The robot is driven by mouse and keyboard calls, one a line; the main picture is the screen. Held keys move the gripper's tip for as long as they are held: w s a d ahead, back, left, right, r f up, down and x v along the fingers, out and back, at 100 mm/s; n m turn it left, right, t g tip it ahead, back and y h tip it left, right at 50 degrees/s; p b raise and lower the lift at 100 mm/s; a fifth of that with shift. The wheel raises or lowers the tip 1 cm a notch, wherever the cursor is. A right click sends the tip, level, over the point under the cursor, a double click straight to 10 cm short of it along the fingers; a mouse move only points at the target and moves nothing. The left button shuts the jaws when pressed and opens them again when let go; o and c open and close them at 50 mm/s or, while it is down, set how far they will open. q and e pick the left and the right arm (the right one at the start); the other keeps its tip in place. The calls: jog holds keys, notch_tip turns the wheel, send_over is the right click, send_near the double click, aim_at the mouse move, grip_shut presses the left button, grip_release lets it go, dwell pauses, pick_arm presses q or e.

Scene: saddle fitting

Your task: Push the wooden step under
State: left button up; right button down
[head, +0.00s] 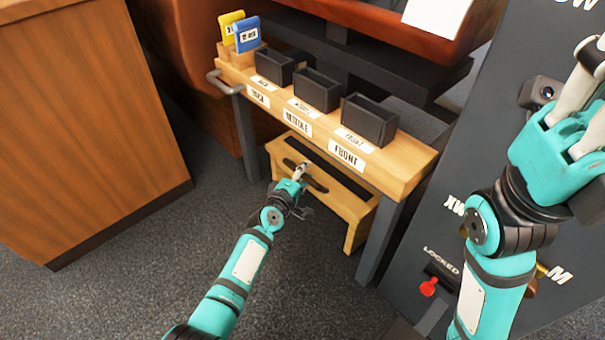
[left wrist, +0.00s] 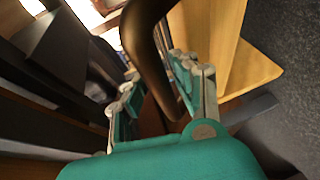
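The wooden step (head: 350,205) is a low, light wood stool with a black strip on its top and a dark bar handle on its front. It stands on the carpet at the bench, with its back part hidden by the bench top and its front in view. My left gripper (head: 299,172) is at the handle. In the left wrist view, the dark curved handle (left wrist: 148,45) passes between the fingers of my left gripper (left wrist: 160,95), with a gap on the left finger's side. My right gripper (head: 585,85) is raised at the upper right, apart from the step; its tips are partly cut off.
The wooden bench (head: 405,170) has dark legs and carries several black bins (head: 368,120) and blue and yellow cards (head: 247,35). A wooden cabinet (head: 85,120) stands at the left. A dark panel (head: 500,100) with a red-knobbed lever (head: 428,287) is at the right. Carpet is clear in front.

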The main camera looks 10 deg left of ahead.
pick_arm(q)
jog(key=v, duration=1.2)
dwell(0.3)
